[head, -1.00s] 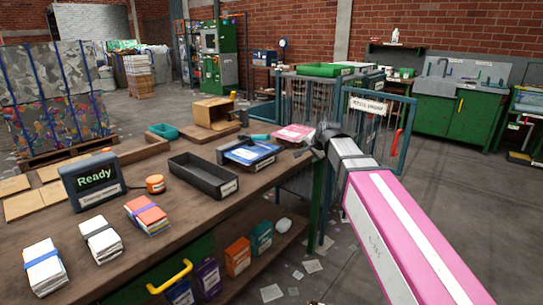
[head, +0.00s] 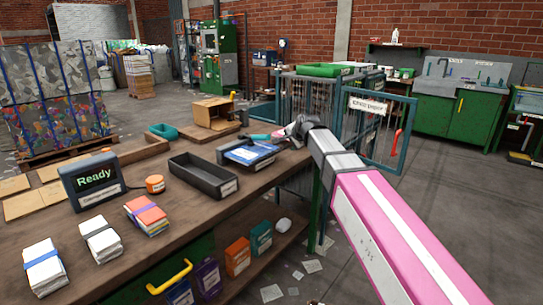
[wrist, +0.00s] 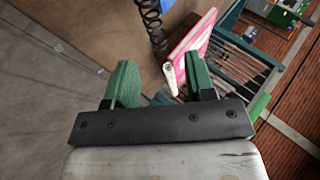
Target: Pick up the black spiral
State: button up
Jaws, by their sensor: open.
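The black spiral (wrist: 152,22) is a dark coil near the top of the wrist view, lying on the brown bench top beyond my fingertips. My gripper (wrist: 161,62) is open, with its two green fingers apart, and nothing is held between them. The spiral is ahead of the gap, toward the left finger's side, and not touching either finger. In the head view my gripper (head: 300,127) is over the far right end of the bench; I cannot make out the spiral there.
A pink and white item (wrist: 192,45) lies close beside the spiral, with a small white piece (wrist: 170,80) near it. A tray with blue contents (head: 248,153) and an empty black tray (head: 203,177) sit nearer on the bench (head: 190,215). A teal barred cage (head: 345,125) stands beyond.

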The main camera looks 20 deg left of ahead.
aim_at(287, 146)
jog(key=x, duration=0.4)
jog(key=shift+f, duration=0.15)
grip_shut()
jog(key=shift+r, duration=1.05)
jog(key=s+d+r, duration=0.1)
jog(key=s+d, duration=1)
jog(key=s, duration=0.3)
jog(key=shift+s+r, duration=0.2)
jog(key=shift+r, duration=0.05)
